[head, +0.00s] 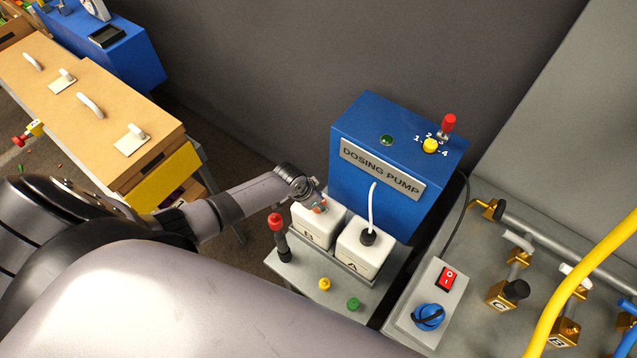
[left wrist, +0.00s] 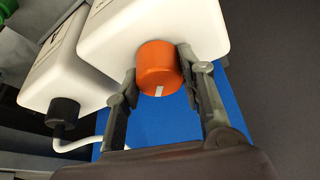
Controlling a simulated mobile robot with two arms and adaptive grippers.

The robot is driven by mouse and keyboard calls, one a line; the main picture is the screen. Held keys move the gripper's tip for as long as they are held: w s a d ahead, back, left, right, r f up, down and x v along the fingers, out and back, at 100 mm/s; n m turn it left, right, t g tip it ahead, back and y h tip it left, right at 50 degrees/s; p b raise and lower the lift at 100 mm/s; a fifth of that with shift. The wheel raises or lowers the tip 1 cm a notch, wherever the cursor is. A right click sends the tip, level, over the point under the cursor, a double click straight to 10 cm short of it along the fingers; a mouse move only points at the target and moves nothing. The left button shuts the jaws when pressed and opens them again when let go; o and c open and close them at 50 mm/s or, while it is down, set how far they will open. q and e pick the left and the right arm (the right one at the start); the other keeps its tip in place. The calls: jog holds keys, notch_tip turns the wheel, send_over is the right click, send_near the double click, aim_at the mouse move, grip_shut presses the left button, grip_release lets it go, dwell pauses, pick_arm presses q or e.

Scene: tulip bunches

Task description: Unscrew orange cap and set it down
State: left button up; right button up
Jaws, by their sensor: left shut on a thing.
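The orange cap (left wrist: 158,66) sits on the top of white canister B (left wrist: 190,22) in the left wrist view. In the head view, canister B (head: 313,229) stands in a grey holder in front of the blue dosing pump, and a little of the orange cap (head: 319,209) shows under the gripper. My left gripper (left wrist: 158,78) is shut on the orange cap, one finger on each side of it. It also shows in the head view (head: 318,206), reaching in from the left. The right gripper is not in view.
Canister A (head: 362,251), with a black cap and white tube, stands right beside B. A red-topped black post (head: 279,235), a yellow cap (head: 324,284) and a green cap (head: 353,304) are on the grey stand (head: 304,280). The dosing pump (head: 350,130) stands behind. The stand's front has bare room.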

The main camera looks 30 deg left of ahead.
pick_arm(q)
jog(key=o, duration=0.8)
jog(key=shift+w+r, duration=0.15)
jog(key=shift+w, duration=0.05)
jog(key=shift+c, duration=0.2)
jog(key=o, duration=0.4)
jog(key=shift+s, duration=0.15)
jog(key=shift+o, duration=0.2)
jog(key=shift+a+f+m+b, duration=0.1)
jog(key=shift+f+m+b, duration=0.2)
jog(key=shift+b, duration=0.15)
jog(key=m+g+h+b, duration=0.1)
jog(key=m+b, duration=0.2)
jog(key=b, duration=0.1)
jog(key=m+g+h+b, duration=0.1)
jog(key=m+b, duration=0.3)
jog(key=shift+m+g+b, duration=0.3)
jog(key=shift+m+b, duration=0.25)
jog(key=shift+m, duration=0.15)
jog(key=shift+r, duration=0.2)
